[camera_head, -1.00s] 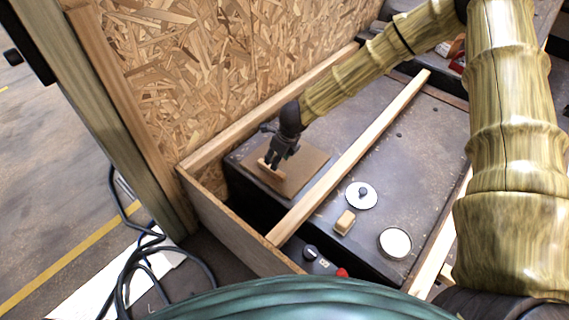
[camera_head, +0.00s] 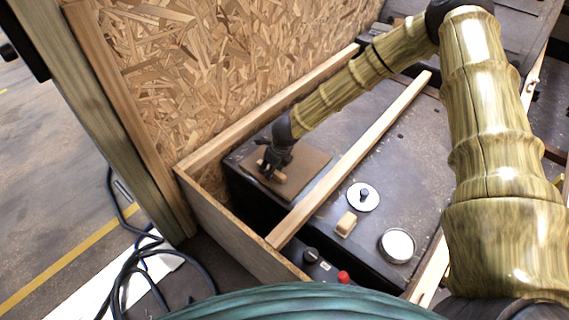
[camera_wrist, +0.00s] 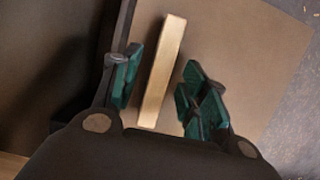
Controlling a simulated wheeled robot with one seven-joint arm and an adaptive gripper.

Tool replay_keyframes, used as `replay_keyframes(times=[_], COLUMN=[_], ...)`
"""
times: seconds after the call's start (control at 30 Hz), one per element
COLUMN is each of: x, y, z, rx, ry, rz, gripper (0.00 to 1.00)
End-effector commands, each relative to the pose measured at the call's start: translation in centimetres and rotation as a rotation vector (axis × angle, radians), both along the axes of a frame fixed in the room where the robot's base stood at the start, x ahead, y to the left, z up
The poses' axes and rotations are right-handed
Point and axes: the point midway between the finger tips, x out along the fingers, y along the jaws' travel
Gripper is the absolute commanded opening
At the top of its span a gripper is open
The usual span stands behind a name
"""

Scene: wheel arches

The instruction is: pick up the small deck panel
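The small deck panel (camera_head: 311,163) is a flat brown square lying at the far-left end of the dark deck, with a pale wooden bar (camera_head: 278,176) standing up on it as a handle. My gripper (camera_head: 270,168) is low over the panel at this bar. In the wrist view the panel (camera_wrist: 235,45) fills much of the picture, and the bar (camera_wrist: 162,72) runs between my green-padded fingers. The fingers are open, with a gap on each side of the bar. How far the fingertips reach down beside it is hard to tell.
A wooden frame rail (camera_head: 225,228) and an OSB wall (camera_head: 215,70) border the panel. A long wooden batten (camera_head: 350,160) crosses the deck to its right. Beyond it are a white disc with a knob (camera_head: 363,197), a small tan block (camera_head: 346,224) and a round white-topped cap (camera_head: 397,245).

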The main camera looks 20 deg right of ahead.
Motion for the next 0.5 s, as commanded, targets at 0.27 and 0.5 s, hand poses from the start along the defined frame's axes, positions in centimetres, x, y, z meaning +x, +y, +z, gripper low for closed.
replay_keyframes(times=[0.27, 0.5], x=[-0.01, 0.05], y=[-0.02, 0.00], z=[-0.01, 0.10], rx=[0.000, 0.000], ry=[0.000, -0.001], rz=[0.000, 0.000], gripper=[0.00, 0.00])
